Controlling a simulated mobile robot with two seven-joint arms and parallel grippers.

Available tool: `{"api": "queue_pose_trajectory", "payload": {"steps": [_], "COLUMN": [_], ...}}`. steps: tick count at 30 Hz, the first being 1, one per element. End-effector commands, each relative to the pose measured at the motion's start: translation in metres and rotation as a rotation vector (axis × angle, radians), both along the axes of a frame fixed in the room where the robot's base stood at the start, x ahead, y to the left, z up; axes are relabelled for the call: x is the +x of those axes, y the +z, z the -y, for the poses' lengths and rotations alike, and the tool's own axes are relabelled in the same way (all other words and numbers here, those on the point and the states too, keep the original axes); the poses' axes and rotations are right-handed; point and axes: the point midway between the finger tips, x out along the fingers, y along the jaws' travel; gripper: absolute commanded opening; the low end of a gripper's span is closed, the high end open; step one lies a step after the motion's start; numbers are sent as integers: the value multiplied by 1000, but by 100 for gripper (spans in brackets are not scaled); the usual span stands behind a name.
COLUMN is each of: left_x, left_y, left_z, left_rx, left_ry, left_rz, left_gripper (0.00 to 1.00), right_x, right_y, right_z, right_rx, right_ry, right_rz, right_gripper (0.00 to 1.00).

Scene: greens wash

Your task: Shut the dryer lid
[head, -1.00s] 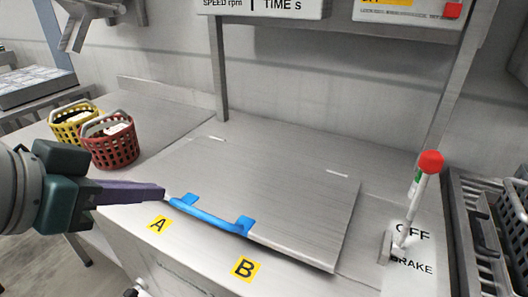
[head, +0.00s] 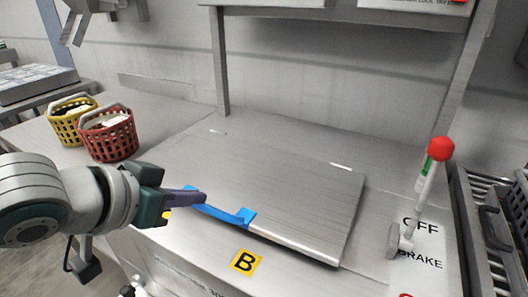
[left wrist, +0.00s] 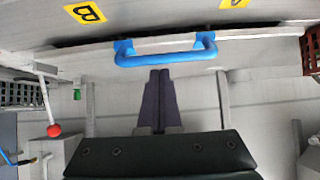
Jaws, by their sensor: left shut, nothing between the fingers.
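The dryer lid (head: 270,175) is a brushed steel panel lying flat or nearly flat over the dryer top. I cannot tell whether it is fully seated; a shaded edge shows along its right side. Its blue bar handle (head: 222,214) runs along the front edge and also shows in the left wrist view (left wrist: 165,58). My left gripper (head: 196,197) is shut and empty, its purple fingers over the left end of the handle in the head view. In the left wrist view, the fingertips (left wrist: 160,74) are close to the handle; contact is unclear. My right gripper is not in view.
A yellow basket (head: 62,126) and a red basket (head: 108,146) stand on the counter to the left. A red-knobbed brake lever (head: 428,175) stands right of the lid, beside dark crates (head: 490,235). A frame post (head: 220,75) rises behind the lid.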

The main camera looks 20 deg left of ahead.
Motion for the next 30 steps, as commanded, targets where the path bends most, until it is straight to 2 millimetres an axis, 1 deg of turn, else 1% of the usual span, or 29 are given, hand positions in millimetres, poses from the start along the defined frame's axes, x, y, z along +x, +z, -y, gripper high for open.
{"api": "queue_pose_trajectory", "payload": {"steps": [3,5,9,12,21,23,26,29,30], "left_x": [0,-1,-6,-9,-10,-11,-10,-7,-6], "left_y": [-1,-5,-26,-35,-37,-36,-27,-10,-2], "left_z": [0,0,-1,-1,-2,-2,-2,-3,-3], "left_rx": [0,-1,0,-1,3,4,4,2,2], "left_ry": [0,1,3,2,3,3,3,1,0], "left_rz": [-1,-2,-5,-3,-12,-13,-13,-5,-2], "left_gripper": [0,0,0,0,0,0,0,0,0], "right_x": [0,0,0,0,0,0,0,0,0], "right_y": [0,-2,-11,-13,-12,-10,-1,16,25], "right_z": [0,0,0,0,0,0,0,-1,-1], "right_rx": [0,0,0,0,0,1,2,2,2], "right_ry": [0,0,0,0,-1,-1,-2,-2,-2], "right_rz": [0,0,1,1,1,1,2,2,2], "right_gripper": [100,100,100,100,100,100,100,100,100]}}
